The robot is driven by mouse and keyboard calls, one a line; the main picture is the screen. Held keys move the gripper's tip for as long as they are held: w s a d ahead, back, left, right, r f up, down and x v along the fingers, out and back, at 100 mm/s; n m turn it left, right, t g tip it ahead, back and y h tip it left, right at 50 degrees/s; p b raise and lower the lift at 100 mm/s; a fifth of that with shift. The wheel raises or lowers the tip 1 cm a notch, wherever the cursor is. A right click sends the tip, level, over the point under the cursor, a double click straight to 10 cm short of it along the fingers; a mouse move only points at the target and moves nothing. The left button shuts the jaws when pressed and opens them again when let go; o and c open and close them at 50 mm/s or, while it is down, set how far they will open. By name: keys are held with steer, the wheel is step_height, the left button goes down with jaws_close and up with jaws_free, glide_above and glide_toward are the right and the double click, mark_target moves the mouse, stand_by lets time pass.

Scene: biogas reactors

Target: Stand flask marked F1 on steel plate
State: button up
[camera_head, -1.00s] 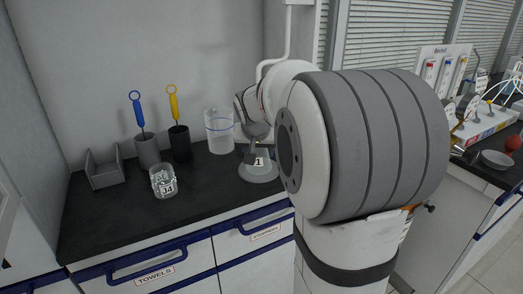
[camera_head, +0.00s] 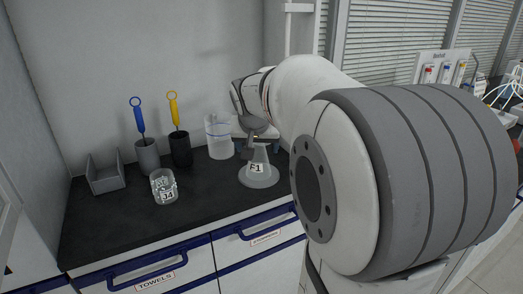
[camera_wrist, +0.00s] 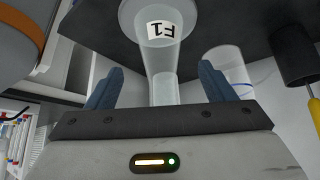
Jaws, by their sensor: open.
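No other steel plate is clearly visible.
A clear beaker (camera_head: 219,137) stands close left of the flask. Farther left are a glass jar (camera_head: 164,186) marked with a number, two brush holders (camera_head: 180,149) (camera_head: 147,156) and a grey open bin (camera_head: 105,175). The counter's front left is clear.

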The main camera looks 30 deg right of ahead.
steer(key=v, duration=0.6)
steer(key=s+a+f+n+g+y, duration=0.1)
steer(key=s+a+f+n+g, duration=0.1)
steer(key=s+a+f, duration=0.3)
steer(key=s+a+f+n+g+y, duration=0.2)
steer(key=s+a+f+n, duration=0.2)
steer(key=s+f, duration=0.8)
steer(key=s+a, duration=0.2)
steer(key=shift+s+a+p, duration=0.3)
steer(key=shift+s+p, duration=0.05)
steer(key=shift+s, duration=0.05)
steer(key=shift+r, duration=0.15)
